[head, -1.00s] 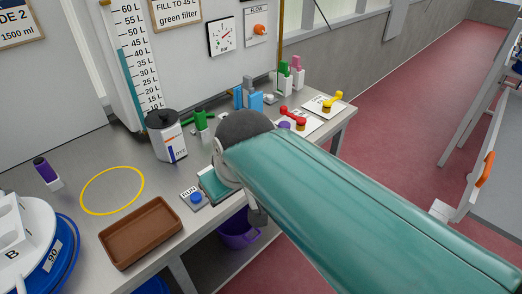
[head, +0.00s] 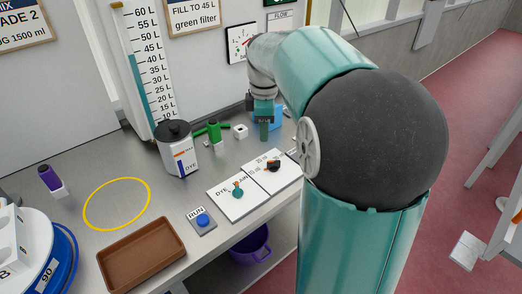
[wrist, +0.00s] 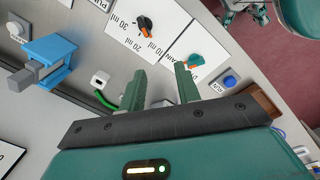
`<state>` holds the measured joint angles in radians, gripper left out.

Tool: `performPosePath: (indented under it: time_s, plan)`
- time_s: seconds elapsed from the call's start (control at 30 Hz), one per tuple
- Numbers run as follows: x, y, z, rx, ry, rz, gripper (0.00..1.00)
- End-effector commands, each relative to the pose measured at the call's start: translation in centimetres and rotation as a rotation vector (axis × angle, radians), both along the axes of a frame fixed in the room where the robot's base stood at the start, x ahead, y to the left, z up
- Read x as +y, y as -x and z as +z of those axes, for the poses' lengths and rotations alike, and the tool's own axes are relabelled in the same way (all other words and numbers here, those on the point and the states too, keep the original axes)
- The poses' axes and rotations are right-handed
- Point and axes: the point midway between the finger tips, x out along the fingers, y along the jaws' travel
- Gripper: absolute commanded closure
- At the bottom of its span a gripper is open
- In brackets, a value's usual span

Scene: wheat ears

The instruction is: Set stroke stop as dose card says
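The stroke stop, a black knob with an orange mark, sits on a white plate; it is in the head view (head: 273,166) and the wrist view (wrist: 145,24). The plate reads 10 ml, 20 ml and 30 ml; in the wrist view the orange mark lies on the side near 10 ml. The dose card (head: 22,22) hangs top left in the head view, cut off by the frame; "1500 ml" is readable. My gripper (wrist: 162,88) is open and empty, its green fingers apart from the knob. In the head view it is above the back of the bench (head: 264,130).
A dye/drain plate with a teal knob (head: 238,190) and a blue RUN button (head: 203,221) lie beside the stop plate.

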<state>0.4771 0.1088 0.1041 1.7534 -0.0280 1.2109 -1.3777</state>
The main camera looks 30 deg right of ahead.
Motion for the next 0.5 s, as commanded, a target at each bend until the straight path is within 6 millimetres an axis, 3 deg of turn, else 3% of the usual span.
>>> performPosePath:
  time_s: [0.03, 0.2, 0.5]
  plan:
    - [-1.3, -0.6, -0.7, 0.017, -0.007, 0.032, 0.67]
    - [-4.0, -1.7, -2.0, 0.053, -0.028, 0.136, 0.67]
    - [-4.9, -2.2, -3.9, 0.066, -0.036, 0.176, 0.67]
